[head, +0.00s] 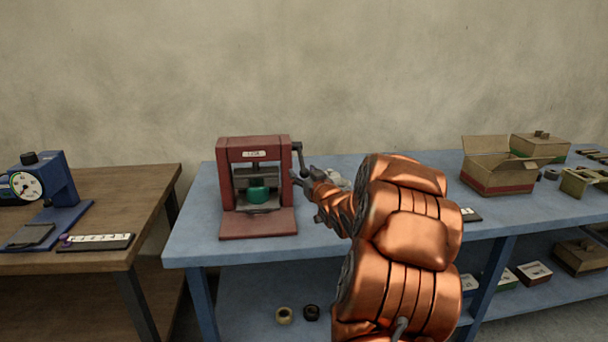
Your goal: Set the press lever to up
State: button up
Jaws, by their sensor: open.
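The red press (226,185) stands upright on the blue table, with a green round piece (258,194) inside its frame. Its dark lever (299,157) is on the right side. The lever's pivot end is near the top of the frame and its arm hangs downward from there. My gripper (303,177) is open at the lower end of the lever, at the press's right side. The fingers are small and overlap the lever end, so I cannot tell whether they touch it. My copper-coloured arm reaches in from the lower right and hides part of the table.
The blue table (193,223) has clear room left of the press. An open cardboard box (497,178) stands far right. A brown table (92,182) at left holds a blue dial gauge device (62,182) and a dark strip (95,243). Pale items (336,180) lie behind my wrist.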

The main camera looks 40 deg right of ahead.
aim_at(302, 164)
grip_shut()
dwell(0.3)
jog(key=shift+r, duration=0.15)
notch_tip(302, 164, up, 2)
jog(key=g+p, duration=0.1)
jog(key=p, duration=0.3)
jog(key=shift+s+a+y, duration=0.1)
jog(key=shift+y, duration=0.2)
notch_tip(302, 164, up, 2)
jog(key=p, duration=0.2)
jog(key=g+p, duration=0.1)
jog(key=p, duration=0.2)
jog(key=shift+r+m+g+y, duration=0.25)
jog(key=shift+m+g+y, duration=0.05)
jog(key=shift+y, duration=0.1)
notch_tip(302, 164, up, 2)
jog(key=shift+p, duration=1.2)
notch_tip(302, 164, up, 7)
jog(key=w+d+p, duration=0.2)
jog(key=w+p, duration=0.1)
jog(key=p, duration=0.5)
jog(key=shift+d+f, duration=0.2)
